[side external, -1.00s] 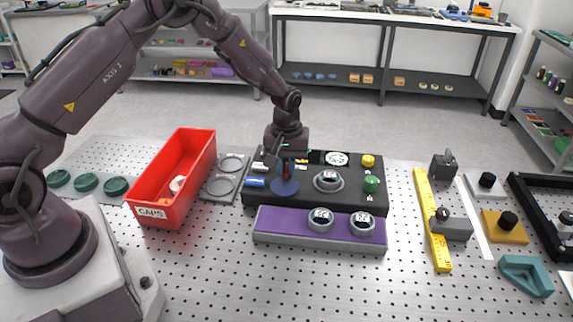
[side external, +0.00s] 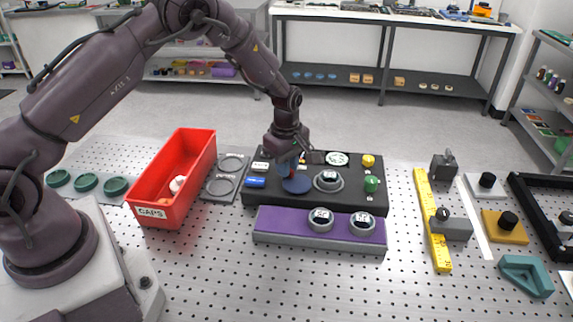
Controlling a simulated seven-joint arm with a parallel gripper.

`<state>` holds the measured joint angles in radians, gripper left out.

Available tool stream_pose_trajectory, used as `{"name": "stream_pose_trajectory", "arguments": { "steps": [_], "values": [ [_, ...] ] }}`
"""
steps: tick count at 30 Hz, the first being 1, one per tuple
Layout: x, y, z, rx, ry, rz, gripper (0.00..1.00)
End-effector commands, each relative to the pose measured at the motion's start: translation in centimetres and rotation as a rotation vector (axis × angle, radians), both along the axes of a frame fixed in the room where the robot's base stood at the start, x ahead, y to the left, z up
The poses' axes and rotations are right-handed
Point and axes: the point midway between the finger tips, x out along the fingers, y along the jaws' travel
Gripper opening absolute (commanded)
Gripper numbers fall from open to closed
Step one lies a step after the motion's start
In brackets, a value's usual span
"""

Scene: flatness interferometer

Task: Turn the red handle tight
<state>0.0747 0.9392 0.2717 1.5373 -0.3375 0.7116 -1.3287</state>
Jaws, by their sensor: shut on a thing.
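My gripper (side external: 292,166) points down over the left part of the black instrument base (side external: 345,202) and is shut. Between its fingers is a small red part (side external: 292,175), mostly hidden, which I take to be the red handle. Directly below it is a dark blue disc (side external: 298,186), which seems joined to the red part. I cannot tell whether the disc rests on the base or hangs just above it. A round silver-rimmed gauge (side external: 328,180) sits close to the right of the disc.
A blue knob (side external: 254,182) is left of the disc; yellow (side external: 368,160) and green (side external: 371,184) knobs stand at the base's right. A purple-topped block (side external: 285,225) with two round dials lies in front. A red CAPS bin (side external: 197,180) stands left. The front perforated table is clear.

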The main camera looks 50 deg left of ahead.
Motion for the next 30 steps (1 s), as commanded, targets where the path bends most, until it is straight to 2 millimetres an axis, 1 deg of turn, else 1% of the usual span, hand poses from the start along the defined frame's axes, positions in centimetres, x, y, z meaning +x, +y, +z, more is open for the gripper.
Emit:
{"name": "stream_pose_trajectory", "arguments": {
  "steps": [6,15,24,30],
  "values": [
    [0.01,-0.11,0.05,-0.001,0.001,0.205,0.0],
    [0.02,-0.13,0.07,-0.002,0.001,0.45,0.0],
    [0.03,-0.09,0.05,-0.002,0.0,0.599,0.0],
    [0.04,-0.09,0.06,-0.002,0.0,0.64,0.0]
  ]
}}
